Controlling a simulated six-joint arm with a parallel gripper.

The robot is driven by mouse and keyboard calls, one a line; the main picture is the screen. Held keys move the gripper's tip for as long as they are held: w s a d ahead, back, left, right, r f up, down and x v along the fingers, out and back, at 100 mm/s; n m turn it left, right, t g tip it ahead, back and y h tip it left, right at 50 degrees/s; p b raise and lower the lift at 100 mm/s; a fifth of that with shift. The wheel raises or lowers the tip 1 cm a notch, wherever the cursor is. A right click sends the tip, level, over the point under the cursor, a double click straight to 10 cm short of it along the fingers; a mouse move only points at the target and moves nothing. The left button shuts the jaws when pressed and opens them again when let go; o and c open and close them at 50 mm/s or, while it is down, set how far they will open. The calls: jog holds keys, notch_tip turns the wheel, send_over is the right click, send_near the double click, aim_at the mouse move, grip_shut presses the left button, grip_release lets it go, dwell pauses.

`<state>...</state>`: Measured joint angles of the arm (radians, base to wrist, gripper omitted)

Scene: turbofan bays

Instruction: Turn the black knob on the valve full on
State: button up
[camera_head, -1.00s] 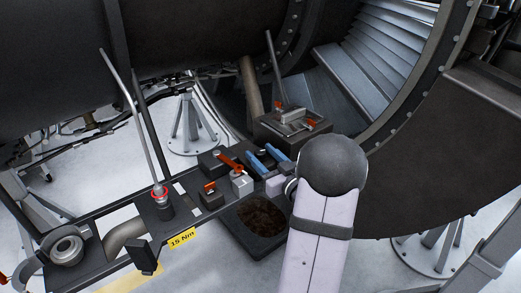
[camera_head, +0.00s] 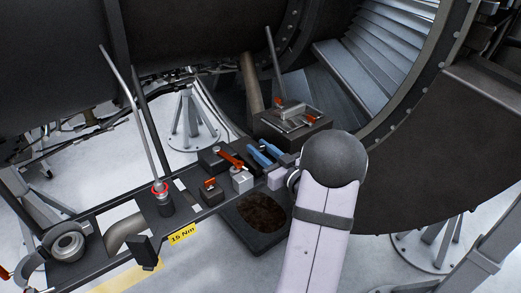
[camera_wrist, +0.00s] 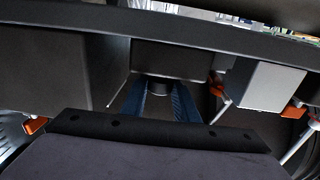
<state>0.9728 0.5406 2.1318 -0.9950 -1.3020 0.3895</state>
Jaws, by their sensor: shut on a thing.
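My gripper (camera_wrist: 159,92) has two blue fingers, which show in the wrist view on either side of a small, dark round knob (camera_wrist: 160,85). The gripper is shut on this black knob. The knob sits against the front of a dark box-like valve body (camera_wrist: 178,60). In the head view, my gripper (camera_head: 258,148) reaches in from the right with its blue fingers close together, just beyond a grey block with an orange lever. The knob cannot be made out in the head view.
An orange-handled lever (camera_head: 231,160) on a grey block (camera_head: 242,181) stands close to my fingers. A dark box with orange parts (camera_head: 293,122) is behind them. A dark tray (camera_head: 237,228) lies in front. A tall rod with a red ring (camera_head: 160,190) stands left.

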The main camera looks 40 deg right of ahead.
jog(key=shift+r+n+g+y, duration=0.1)
jog(key=shift+n+g+y, duration=0.1)
jog(key=shift+n+y, duration=1)
jog(key=shift+n+g+y, duration=0.2)
jog(key=shift+n+y, duration=0.5)
jog(key=shift+y, duration=1)
jog(key=o, duration=1.1)
jog(key=shift+c, duration=0.2)
jog(key=shift+s+d+b, duration=0.2)
jog(key=shift+s+b, duration=0.2)
jog(key=shift+s, duration=0.05)
jog(key=b+v, duration=0.2)
jog(key=v, duration=0.3)
jog(key=shift+s+d, duration=0.1)
jog(key=shift+s, duration=0.05)
jog(key=shift+s+d+b, duration=0.1)
jog(key=shift+s+b, duration=0.2)
jog(key=shift+s, duration=0.2)
